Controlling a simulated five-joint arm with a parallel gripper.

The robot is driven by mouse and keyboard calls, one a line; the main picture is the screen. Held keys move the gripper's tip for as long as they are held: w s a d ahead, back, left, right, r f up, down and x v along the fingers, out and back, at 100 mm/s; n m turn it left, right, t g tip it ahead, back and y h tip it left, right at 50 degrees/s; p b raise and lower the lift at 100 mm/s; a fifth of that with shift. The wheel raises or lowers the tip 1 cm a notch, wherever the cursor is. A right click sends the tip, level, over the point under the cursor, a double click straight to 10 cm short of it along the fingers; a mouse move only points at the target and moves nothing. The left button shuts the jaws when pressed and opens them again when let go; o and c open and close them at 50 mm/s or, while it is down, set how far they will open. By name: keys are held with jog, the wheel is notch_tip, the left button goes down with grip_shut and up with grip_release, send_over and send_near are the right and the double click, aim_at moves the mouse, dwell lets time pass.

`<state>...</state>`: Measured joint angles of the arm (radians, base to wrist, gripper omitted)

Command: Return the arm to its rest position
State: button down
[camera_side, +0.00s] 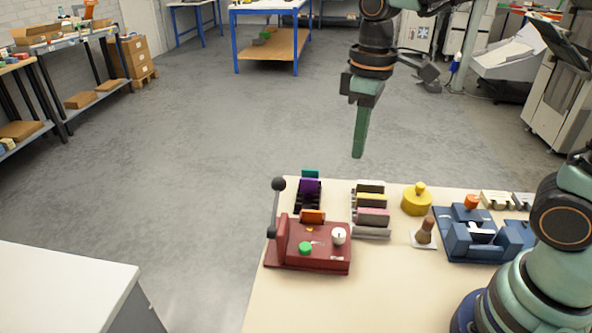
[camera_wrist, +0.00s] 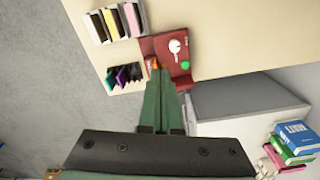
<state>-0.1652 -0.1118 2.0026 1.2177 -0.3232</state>
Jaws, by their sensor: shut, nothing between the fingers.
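My gripper (camera_side: 358,154) is raised in the air above and beyond the table's far edge in the side view, with its green fingers pointing down. In the wrist view my gripper (camera_wrist: 160,75) shows its two green fingers close together, shut with nothing between them. It is clear of everything on the table. My arm reaches up out of the top of the side view, so part of it is hidden.
The table (camera_side: 300,300) holds a dark red lever machine (camera_side: 320,261), racks of coloured blocks (camera_side: 372,215), a yellow round container (camera_side: 416,201), a wooden-handled stamp (camera_side: 424,233) and a blue device (camera_side: 470,245). A white cabinet (camera_side: 60,290) stands front left. The floor beyond is open.

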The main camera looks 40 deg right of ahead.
jog(key=s+d+r+m+t, duration=0.1)
jog(key=s+d+m+t, duration=0.3)
jog(key=d+m+t, duration=0.1)
jog(key=shift+s+d+r+m, duration=0.15)
jog(key=shift+s+d+m, duration=0.1)
jog(key=shift+s+m, duration=0.1)
